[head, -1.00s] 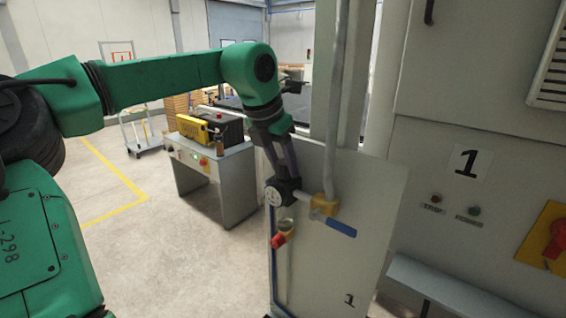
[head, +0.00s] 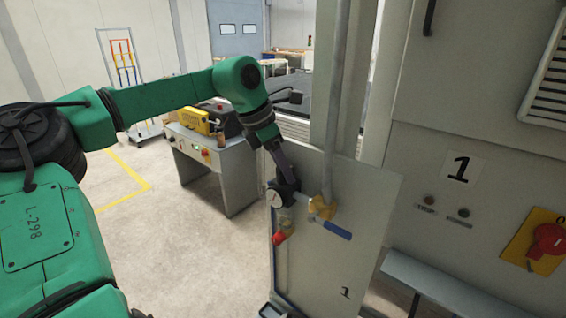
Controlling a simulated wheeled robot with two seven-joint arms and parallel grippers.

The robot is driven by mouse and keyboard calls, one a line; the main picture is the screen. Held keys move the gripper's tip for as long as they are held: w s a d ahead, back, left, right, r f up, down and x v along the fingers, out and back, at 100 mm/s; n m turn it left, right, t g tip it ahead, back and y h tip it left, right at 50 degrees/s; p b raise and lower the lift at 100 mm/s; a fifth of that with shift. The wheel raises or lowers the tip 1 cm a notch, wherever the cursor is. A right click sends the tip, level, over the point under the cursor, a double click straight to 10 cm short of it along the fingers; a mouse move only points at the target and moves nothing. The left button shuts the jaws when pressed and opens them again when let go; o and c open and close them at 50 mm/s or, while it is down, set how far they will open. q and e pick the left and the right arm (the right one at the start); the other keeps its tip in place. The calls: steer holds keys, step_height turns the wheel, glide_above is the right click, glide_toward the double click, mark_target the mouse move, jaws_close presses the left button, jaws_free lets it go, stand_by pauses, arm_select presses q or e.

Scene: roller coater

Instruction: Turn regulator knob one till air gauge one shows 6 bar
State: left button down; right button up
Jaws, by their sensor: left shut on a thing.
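Regulator knob one is mostly covered by my left gripper (head: 286,182), which is shut on it from above at the upper left of the panel marked 1 (head: 365,195). Air gauge one (head: 274,199) is a small round white dial just below and left of the fingers. Its needle and figures are too small to read. My right gripper is not in view.
A brass-coloured valve (head: 318,208) with a blue lever (head: 337,231) sits right of the gauge, under a vertical grey pipe (head: 336,100). A red fitting (head: 280,237) is below the gauge. A grey console (head: 230,175) stands behind to the left.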

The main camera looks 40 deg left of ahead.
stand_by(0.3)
arm_select(q)
steer(key=shift+c, duration=1.9)
jaws_free()
steer(key=shift+s+d+r, duration=0.1)
